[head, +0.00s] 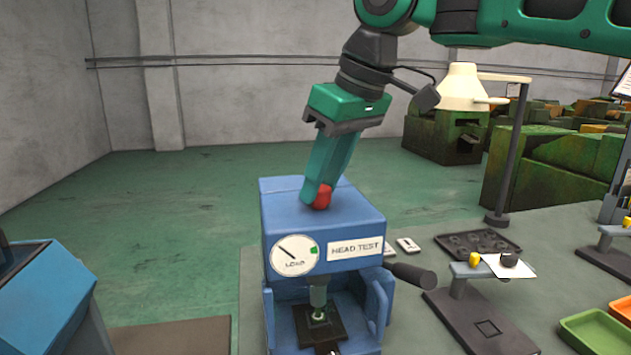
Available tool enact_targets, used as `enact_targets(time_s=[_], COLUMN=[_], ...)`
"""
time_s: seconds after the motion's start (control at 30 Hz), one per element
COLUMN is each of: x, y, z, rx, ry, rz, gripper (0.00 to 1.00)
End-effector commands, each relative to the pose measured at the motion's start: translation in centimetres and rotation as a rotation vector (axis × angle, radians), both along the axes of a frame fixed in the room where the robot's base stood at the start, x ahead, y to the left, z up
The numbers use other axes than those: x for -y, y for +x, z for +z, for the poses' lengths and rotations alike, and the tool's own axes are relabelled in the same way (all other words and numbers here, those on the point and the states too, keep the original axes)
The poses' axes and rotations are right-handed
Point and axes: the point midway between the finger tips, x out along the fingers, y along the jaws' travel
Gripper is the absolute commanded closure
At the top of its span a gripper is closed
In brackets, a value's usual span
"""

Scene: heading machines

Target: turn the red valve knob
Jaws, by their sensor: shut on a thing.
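The red valve knob (322,196) sits on top of the blue head test machine (285,215). My green gripper (315,195) comes down on it from above, tilted, and is shut on the knob. The finger in front hides part of the knob, so its turn angle cannot be told. The machine's front has a round load dial (294,255) with a dark needle and a green mark, and a "HEAD TEST" label (356,249).
A dark handle (410,274) sticks out at the machine's right. The grey table (425,325) holds a black tray (478,243), a gauge stand (470,318) and a green bin (597,334). A lamp (462,88) on a post stands behind. Another blue machine (45,300) is at left.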

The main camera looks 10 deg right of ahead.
Motion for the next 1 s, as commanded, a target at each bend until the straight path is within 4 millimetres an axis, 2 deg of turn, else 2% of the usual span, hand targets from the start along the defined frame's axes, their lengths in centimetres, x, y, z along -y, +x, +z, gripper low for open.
enact_targets(time_s=[0.33,0.87,0.9,0.93,1.0], x=[0.17,0.29,0.29,0.28,0.25], y=[0.23,0.23,0.23,0.21,0.18], z=[0.05,0.03,0.03,0.03,0.02], rx=[0.002,-0.001,-0.001,0.0,-0.001], ry=[0.001,0.001,0.001,0.0,0.0], rz=[0.122,0.139,0.139,0.14,0.14], gripper=[0.92,0.92,0.6,0.53,0.51])
